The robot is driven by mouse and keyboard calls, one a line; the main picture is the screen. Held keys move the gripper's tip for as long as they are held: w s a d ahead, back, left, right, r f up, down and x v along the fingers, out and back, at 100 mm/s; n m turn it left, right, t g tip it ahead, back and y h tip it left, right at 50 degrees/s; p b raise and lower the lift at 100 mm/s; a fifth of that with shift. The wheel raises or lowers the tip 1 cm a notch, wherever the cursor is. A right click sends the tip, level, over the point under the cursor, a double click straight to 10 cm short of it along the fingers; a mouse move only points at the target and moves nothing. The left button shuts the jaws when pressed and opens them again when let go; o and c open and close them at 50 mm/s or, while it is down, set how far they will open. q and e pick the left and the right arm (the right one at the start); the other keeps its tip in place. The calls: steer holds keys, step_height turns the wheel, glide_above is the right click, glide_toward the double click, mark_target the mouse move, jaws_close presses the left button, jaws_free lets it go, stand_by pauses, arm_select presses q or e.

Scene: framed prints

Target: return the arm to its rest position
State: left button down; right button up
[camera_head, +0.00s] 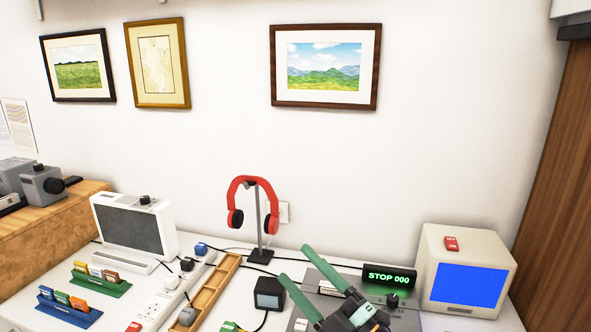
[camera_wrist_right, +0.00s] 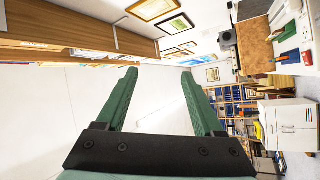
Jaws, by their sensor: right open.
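My right gripper (camera_head: 295,264) comes in from the lower edge of the head view, over the front right of the white desk. Its two green fingers are spread apart and point up and left, with nothing between them. In the right wrist view the gripper (camera_wrist_right: 158,73) also shows both fingers apart, with white wall and room behind them. My left gripper is in neither view. Three framed prints hang on the wall: a field print (camera_head: 78,65) at left, a map-like print (camera_head: 157,63) beside it, and a hills print (camera_head: 325,66) further right.
Near the gripper stand a black box (camera_head: 269,293), a green-lit STOP display (camera_head: 389,277) and a blue-screen monitor (camera_head: 466,284). Red headphones (camera_head: 254,184) hang on a stand behind it. A wooden tray (camera_head: 228,268) lies to the left.

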steer(key=s+d+f+m+g+h, duration=0.1)
steer(key=s+d+f+m+h, duration=0.2)
steer(key=d+f+m+h, duration=0.55)
steer(key=s+d+f+m+g+h, duration=0.2)
steer(key=s+d+f+m+h, duration=0.1)
steer(key=d+f+m+h, duration=0.5)
steer(key=s+d+f+m+g+y, duration=0.1)
steer(key=s+d+f+g, duration=0.1)
steer(key=s+f+g, duration=0.6)
steer(key=s+d+f+m+g, duration=0.15)
steer(key=s+f, duration=0.25)
steer(key=s, duration=0.9)
steer(key=w+a+f+t+y+p, duration=0.2)
steer(key=w+a+f+t, duration=0.2)
steer(key=f, duration=0.5)
steer(key=shift+w+a+f+t, duration=0.25)
steer(key=shift+f+t, duration=0.1)
steer(key=shift+t, duration=0.5)
steer(key=shift+y, duration=0.25)
